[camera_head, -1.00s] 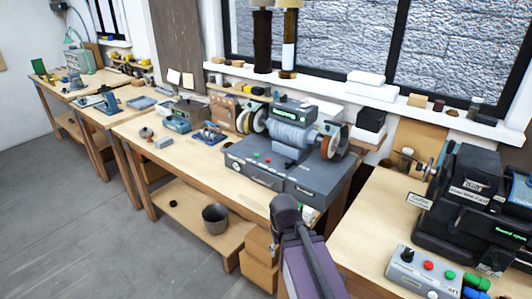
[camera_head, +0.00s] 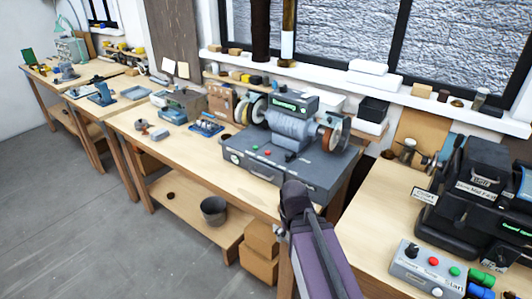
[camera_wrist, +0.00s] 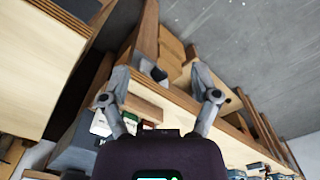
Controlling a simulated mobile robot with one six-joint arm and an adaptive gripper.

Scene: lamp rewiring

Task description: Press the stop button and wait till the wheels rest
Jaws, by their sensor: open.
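A bench grinder (camera_head: 290,130) stands on a grey base box (camera_head: 300,182) on the middle bench. It has a left wheel (camera_head: 258,110) and an orange-brown right wheel (camera_head: 327,139). A red button (camera_head: 267,153) and a green button sit on the base's top. I cannot tell whether the wheels turn. A grey control box (camera_head: 424,272) on the right bench has a red button (camera_head: 433,261) and a green button (camera_head: 454,271). My gripper (camera_wrist: 160,72) is open and empty in the wrist view, apart from any button. In the head view my arm rises in front of the benches.
A dark machine (camera_head: 475,190) stands behind the control box. The middle bench (camera_head: 180,150) carries small tools to the left of the grinder. A bucket (camera_head: 214,211) stands on the lower shelf, with cardboard boxes (camera_head: 259,253) beside it. The floor (camera_head: 80,230) at left is clear.

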